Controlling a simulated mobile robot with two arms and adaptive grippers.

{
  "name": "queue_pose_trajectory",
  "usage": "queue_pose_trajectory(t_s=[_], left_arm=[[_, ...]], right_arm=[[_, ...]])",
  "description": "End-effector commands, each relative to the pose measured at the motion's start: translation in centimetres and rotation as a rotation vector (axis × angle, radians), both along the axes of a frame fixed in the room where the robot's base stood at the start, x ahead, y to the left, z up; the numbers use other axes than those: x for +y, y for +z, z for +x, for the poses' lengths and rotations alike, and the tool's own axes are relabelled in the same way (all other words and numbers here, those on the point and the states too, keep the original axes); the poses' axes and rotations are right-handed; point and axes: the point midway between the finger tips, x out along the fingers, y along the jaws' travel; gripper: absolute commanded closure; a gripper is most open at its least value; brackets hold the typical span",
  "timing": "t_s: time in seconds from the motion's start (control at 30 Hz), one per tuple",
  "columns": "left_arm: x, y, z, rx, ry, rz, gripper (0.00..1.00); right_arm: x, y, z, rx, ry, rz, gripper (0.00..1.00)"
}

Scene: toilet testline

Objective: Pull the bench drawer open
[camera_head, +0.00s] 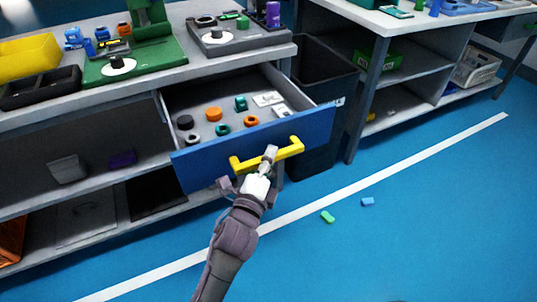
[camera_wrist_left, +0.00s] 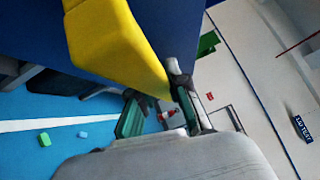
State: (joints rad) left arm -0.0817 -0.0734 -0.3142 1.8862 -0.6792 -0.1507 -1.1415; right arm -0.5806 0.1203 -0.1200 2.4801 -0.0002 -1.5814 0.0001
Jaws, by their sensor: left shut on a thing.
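The bench drawer (camera_head: 255,139) has a blue front and stands pulled out from the bench, with its inside showing. Its yellow handle (camera_head: 290,150) runs across the front. My left gripper (camera_head: 268,158) is shut on the handle near its middle. In the left wrist view the yellow handle (camera_wrist_left: 115,45) is large and close, and the fingers (camera_wrist_left: 158,112) are at its lower end. Several small parts, such as an orange ring (camera_head: 214,114) and a teal ring (camera_head: 222,129), lie in the drawer. My right gripper is not in view.
A dark bin (camera_head: 318,75) stands right of the drawer, between two benches. The benchtop (camera_head: 185,70) carries fixtures and a yellow bin (camera_head: 28,62). A green block (camera_head: 327,217) and a blue block (camera_head: 367,202) lie on the otherwise open blue floor, near a white line.

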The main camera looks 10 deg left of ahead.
Motion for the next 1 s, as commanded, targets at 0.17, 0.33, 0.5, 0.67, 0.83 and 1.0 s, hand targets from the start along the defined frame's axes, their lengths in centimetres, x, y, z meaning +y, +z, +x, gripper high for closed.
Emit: queue_pose_trajectory(t_s=[0.17,0.33,0.5,0.67,0.83,1.0], left_arm=[[0.0,-0.1,0.0,0.003,0.0,0.001,1.0],[0.0,-0.1,0.0,0.002,0.0,0.0,0.59],[0.0,-0.1,0.0,0.001,0.0,0.0,0.59],[0.1,-0.1,-0.2,0.001,0.0,0.0,0.59],[0.4,-0.5,-2.1,0.004,-0.001,0.0,0.59],[1.2,-1.0,-5.7,0.006,0.001,-0.001,0.59]], right_arm=[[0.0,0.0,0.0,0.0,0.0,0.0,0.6],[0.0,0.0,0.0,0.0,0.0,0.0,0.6],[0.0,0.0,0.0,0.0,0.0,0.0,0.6],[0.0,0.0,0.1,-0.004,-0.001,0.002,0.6],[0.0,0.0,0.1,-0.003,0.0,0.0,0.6],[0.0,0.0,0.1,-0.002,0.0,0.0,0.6]])
